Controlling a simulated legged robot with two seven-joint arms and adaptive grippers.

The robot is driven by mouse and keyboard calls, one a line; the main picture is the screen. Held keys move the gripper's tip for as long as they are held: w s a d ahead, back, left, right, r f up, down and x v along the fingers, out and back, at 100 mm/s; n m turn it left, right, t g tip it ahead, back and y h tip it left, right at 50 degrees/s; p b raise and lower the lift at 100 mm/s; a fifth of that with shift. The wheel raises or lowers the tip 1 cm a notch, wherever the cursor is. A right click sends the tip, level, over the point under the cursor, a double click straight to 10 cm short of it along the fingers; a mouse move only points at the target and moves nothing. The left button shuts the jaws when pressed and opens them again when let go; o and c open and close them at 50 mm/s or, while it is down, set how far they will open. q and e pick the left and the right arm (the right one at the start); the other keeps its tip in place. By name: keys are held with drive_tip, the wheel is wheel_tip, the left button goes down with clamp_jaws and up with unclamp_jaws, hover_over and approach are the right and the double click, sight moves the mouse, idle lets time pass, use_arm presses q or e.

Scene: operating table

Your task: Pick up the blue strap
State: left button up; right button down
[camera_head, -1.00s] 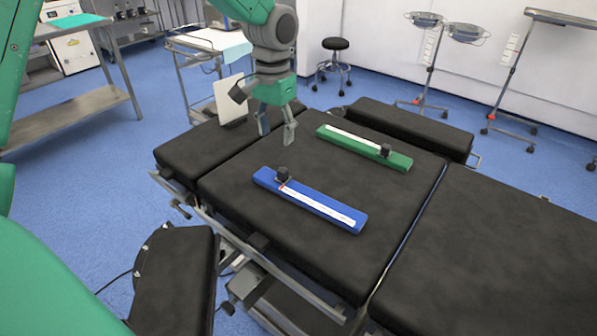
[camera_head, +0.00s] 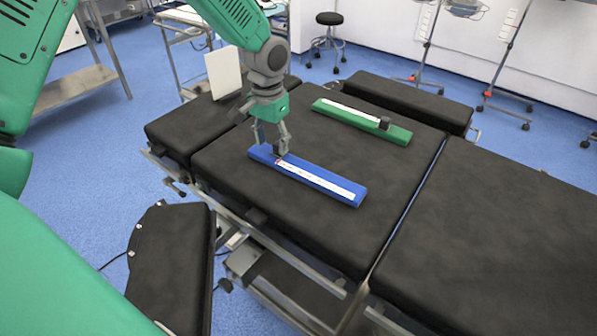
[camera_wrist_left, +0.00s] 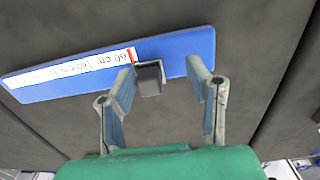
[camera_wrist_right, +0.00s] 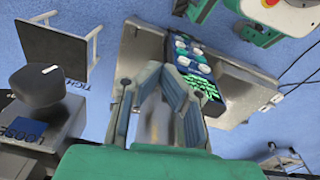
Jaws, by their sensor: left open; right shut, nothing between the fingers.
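The blue strap (camera_head: 318,179) lies flat on the black operating table (camera_head: 300,220), with a white printed label along it and a small dark block near its left end. My left gripper (camera_head: 270,146) is over that end, pointing down and open. In the left wrist view the strap (camera_wrist_left: 75,69) crosses the top of the picture, and the dark block (camera_wrist_left: 149,78) sits between the open fingertips (camera_wrist_left: 160,72). I cannot tell whether the fingers touch it. My right gripper is outside the head view; in the right wrist view (camera_wrist_right: 160,75) it is empty, away from the strap.
A green strap (camera_head: 365,122) with its own dark block lies farther back on the table. A black side pad (camera_head: 408,101) borders the far edge. A white panel (camera_head: 223,73) stands behind my left arm. The table's right section (camera_head: 500,240) is clear.

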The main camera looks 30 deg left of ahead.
use_arm(q)
drive_tip(key=shift+d+f, duration=0.8)
drive_tip(key=shift+d+r, duration=0.2)
drive_tip(key=shift+d, duration=0.25)
drive_tip(key=c, duration=0.6)
drive_tip(key=shift+a, duration=0.3)
clamp_jaws()
drive_tip(key=shift+s+a+f, duration=0.15)
drive_tip(key=shift+a+f, duration=0.1)
drive_tip(key=shift+a, duration=0.35)
drive_tip(key=shift+r, duration=0.1)
use_arm(e)
drive_tip(key=shift+d+f, duration=0.3)
drive_tip(key=shift+d, duration=0.15)
